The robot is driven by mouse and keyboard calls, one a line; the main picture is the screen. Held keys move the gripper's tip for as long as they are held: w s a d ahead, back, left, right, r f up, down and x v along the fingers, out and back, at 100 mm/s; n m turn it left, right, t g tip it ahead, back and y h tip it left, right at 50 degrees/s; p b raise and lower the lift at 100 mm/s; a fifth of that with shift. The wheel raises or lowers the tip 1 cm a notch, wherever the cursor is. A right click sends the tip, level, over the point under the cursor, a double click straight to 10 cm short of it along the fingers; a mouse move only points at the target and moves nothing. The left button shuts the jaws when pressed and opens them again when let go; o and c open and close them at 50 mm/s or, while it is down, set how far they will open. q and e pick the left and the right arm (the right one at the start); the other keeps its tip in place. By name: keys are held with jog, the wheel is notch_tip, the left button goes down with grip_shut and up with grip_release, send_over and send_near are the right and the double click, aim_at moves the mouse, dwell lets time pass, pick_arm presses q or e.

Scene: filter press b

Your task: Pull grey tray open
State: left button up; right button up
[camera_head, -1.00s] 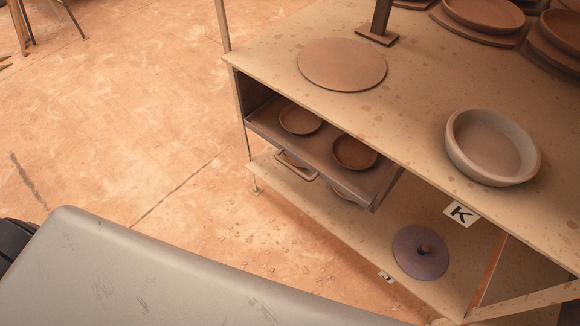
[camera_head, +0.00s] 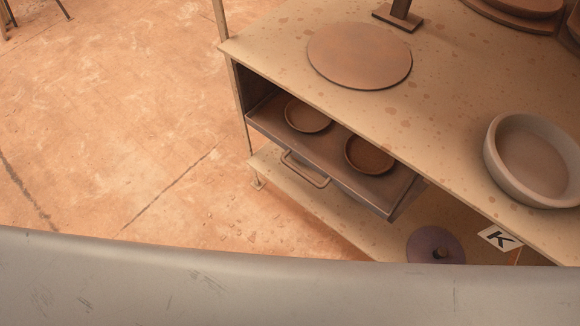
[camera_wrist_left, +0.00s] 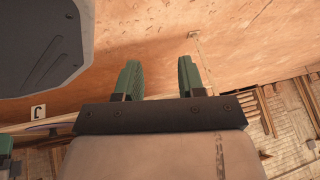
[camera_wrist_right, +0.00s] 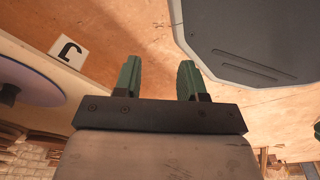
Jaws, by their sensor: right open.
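The grey tray (camera_head: 385,187) is under the table top in the head view and stands partly out past the table's front edge. A looped handle (camera_head: 305,170) is on its front. Two round brown dishes, the left one (camera_head: 308,115) and the right one (camera_head: 369,154), lie in it. My left gripper (camera_wrist_left: 160,78) shows in its wrist view with its fingers apart and nothing between them. My right gripper (camera_wrist_right: 158,80) is likewise open and empty. Neither gripper shows in the head view, and neither wrist view shows the tray clearly.
On the table top are a flat brown disc (camera_head: 360,55) and a pale round dish (camera_head: 532,160). Open floor (camera_head: 120,130) lies left of the table. My grey body fills the bottom.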

pick_arm(q)
jog(key=w+d+r+m+t+h+b, duration=0.1)
jog(key=w+r+m+t+h+b, duration=0.2)
jog(key=w, duration=0.8)
pick_arm(e)
jog(key=w+a+r+t+b, duration=0.1)
jog(key=w+a+r+b, duration=0.1)
jog(key=w+r+b, duration=0.55)
pick_arm(q)
jog(key=m+t+h+b, duration=0.2)
jog(key=m+h+b, duration=0.2)
jog(key=m+h, duration=1.35)
send_near(301, 173)
jog(key=w+d+r+m+y, duration=0.1)
jog(key=d, duration=0.1)
jog(key=w+d+r+m+y, duration=0.1)
jog(key=d, duration=0.2)
jog(key=w+d+r+m+y, duration=0.2)
jog(key=shift+d+b, duration=0.35)
jog(key=shift+d, duration=0.05)
pick_arm(e)
notch_tip(301, 173, up, 15)
jog(key=w+t, duration=0.1)
jog(key=w, duration=0.2)
jog(key=shift+d, duration=0.2)
jog(key=shift+f, duration=0.1)
pick_arm(q)
grip_shut()
